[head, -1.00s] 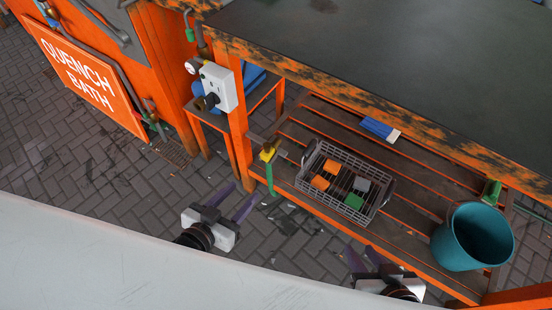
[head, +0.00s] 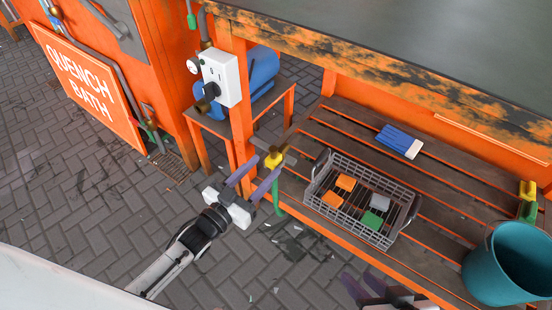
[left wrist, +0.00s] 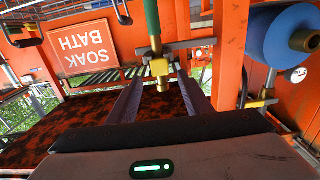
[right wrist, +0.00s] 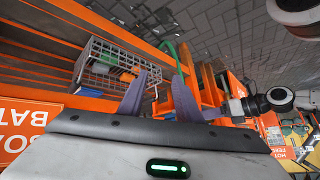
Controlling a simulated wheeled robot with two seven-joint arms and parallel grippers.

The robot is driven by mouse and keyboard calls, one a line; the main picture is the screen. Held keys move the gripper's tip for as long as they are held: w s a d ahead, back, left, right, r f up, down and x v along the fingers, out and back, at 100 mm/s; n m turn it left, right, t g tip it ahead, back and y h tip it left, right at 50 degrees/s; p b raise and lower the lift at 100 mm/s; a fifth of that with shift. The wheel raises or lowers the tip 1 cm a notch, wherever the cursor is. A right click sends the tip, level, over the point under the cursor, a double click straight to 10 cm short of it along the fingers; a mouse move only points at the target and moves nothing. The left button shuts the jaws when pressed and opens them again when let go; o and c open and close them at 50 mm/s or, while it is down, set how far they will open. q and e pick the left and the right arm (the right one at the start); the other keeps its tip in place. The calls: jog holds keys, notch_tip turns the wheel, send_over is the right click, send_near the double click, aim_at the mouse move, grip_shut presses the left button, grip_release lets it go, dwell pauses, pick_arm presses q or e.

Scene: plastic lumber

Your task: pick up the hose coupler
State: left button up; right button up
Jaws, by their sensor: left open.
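The hose coupler (head: 273,161) is a small yellow fitting above a green hose (head: 277,196), by a grey bracket at the orange rack's left post. My left gripper (head: 267,165) is open, its purple fingers pointing at the coupler. In the left wrist view the coupler (left wrist: 160,68) shows ahead, in line with the gap between the fingertips (left wrist: 160,80); I cannot tell if they reach around it. My right gripper (head: 362,285) is low in the head view, partly cut off. The right wrist view shows its fingers (right wrist: 158,92) apart and empty.
A grey wire basket (head: 318,200) with orange, green and grey blocks stands on the slatted shelf (head: 440,215). A blue-and-white item (head: 398,142) lies behind it. A teal bucket (head: 508,262) is at right. A white valve box (head: 220,78) is on the post above the coupler.

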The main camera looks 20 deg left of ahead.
aim_at(269, 163)
pick_arm(q)
jog(key=x, duration=0.1)
jog(key=b+x, duration=0.1)
jog(key=x, duration=0.2)
jog(key=shift+w+f+b, duration=0.25)
jog(key=shift+b, duration=0.05)
jog(key=shift+c, duration=0.2)
jog(key=c, duration=1.1)
grip_shut()
jog(key=shift+r, duration=0.15)
